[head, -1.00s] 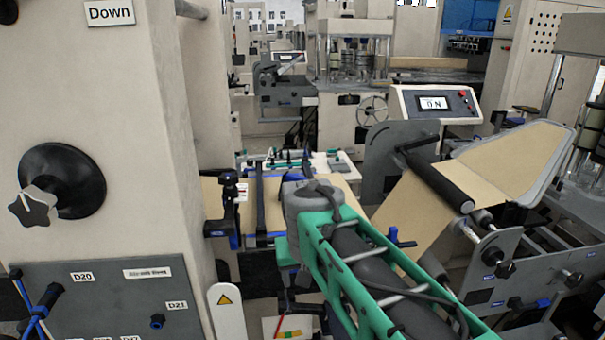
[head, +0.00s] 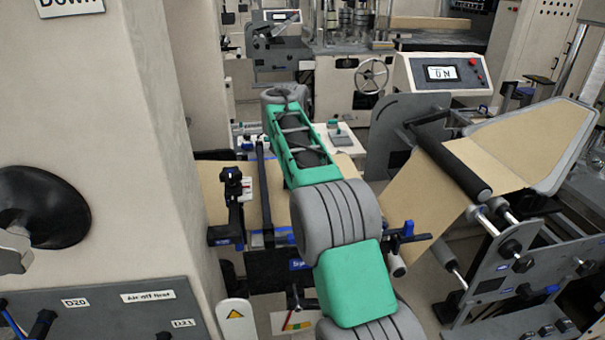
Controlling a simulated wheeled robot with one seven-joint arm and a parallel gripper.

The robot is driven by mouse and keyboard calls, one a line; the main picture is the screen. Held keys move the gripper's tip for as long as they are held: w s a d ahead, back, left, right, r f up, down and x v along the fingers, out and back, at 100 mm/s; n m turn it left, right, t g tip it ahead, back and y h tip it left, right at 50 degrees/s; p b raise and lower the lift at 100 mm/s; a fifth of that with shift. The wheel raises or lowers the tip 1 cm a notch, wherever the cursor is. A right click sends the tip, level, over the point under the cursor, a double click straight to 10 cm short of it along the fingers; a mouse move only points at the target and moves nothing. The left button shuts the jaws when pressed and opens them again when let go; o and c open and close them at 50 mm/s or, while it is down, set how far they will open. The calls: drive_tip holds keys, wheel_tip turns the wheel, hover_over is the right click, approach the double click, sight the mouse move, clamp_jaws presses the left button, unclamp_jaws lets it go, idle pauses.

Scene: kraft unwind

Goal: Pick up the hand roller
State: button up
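I cannot make out the hand roller for certain. A small grey item with a teal top (head: 338,131) lies on a white work surface (head: 352,151) behind the brown web, just right of my arm. It is too small to tell whether it is the roller. My green and grey arm reaches forward from the bottom middle toward that surface. The arm's far joint hides part of the surface. My gripper is not visible, so its state and anything in it do not show.
A black and blue clamp post (head: 232,205) stands left of my arm. A beige machine column (head: 130,130) fills the left.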

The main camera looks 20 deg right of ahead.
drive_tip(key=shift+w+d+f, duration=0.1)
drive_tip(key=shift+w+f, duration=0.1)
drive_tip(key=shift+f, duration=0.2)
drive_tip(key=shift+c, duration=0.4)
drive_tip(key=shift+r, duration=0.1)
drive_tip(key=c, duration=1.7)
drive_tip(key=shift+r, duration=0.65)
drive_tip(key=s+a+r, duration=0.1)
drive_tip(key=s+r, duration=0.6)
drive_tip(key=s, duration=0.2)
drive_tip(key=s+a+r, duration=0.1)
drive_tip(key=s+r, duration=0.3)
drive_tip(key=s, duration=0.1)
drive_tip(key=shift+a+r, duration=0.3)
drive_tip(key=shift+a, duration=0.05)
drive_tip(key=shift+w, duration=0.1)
